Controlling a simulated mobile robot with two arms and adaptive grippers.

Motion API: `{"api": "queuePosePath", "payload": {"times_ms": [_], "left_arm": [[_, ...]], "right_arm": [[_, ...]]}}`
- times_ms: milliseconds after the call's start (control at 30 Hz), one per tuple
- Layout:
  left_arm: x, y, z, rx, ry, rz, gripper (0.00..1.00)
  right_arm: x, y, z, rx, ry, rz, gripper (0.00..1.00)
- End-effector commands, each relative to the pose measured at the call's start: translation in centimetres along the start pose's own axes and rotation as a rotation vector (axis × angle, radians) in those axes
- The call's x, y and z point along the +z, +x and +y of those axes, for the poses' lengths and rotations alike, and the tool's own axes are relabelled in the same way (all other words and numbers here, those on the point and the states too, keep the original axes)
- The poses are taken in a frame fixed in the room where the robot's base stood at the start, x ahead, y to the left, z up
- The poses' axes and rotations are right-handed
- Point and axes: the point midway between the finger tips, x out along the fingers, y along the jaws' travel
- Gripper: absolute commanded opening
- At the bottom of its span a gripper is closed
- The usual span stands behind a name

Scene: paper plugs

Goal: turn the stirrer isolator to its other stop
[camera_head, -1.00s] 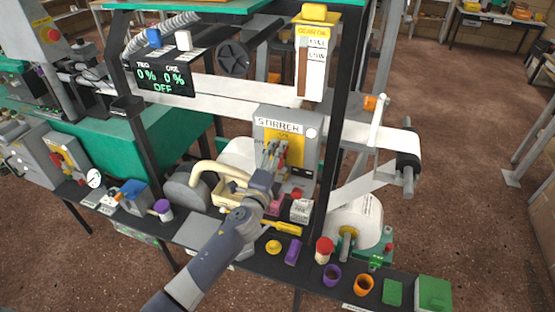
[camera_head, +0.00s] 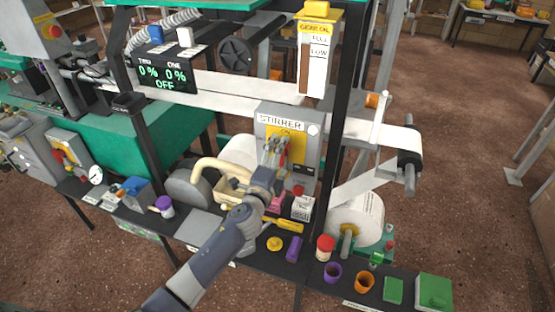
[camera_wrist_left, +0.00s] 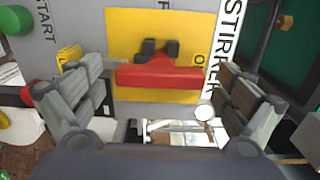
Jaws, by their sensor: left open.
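The stirrer isolator is a red handle (camera_wrist_left: 160,76) on a yellow plate (camera_wrist_left: 120,30) on the grey STIRRER box (camera_head: 305,150). In the left wrist view the handle's bar runs across the picture, its right end beside the ON lettering. The F of another label shows at the top edge. My left gripper (camera_head: 275,150) is in front of the box in the head view and hides most of the handle. In the left wrist view its fingers (camera_wrist_left: 158,95) are open, one on each side of the handle, with gaps showing. My right gripper is not in view.
A green START button (camera_wrist_left: 15,20) sits on the box. A black post (camera_head: 340,130) stands close right of the box.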

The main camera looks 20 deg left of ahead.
Motion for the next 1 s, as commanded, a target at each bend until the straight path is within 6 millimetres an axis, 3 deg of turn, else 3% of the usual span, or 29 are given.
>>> {"api": "queuePosePath", "payload": {"times_ms": [167,700,1000], "left_arm": [[0.0,-1.3,0.1,0.002,0.0,0.0,0.95],[0.0,-10.3,0.2,0.003,-0.001,0.0,0.95],[0.0,-12.0,0.0,0.0,0.001,0.0,0.95]], "right_arm": [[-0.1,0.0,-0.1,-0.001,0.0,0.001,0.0],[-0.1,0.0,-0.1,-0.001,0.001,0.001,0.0],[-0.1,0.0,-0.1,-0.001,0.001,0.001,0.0]]}}
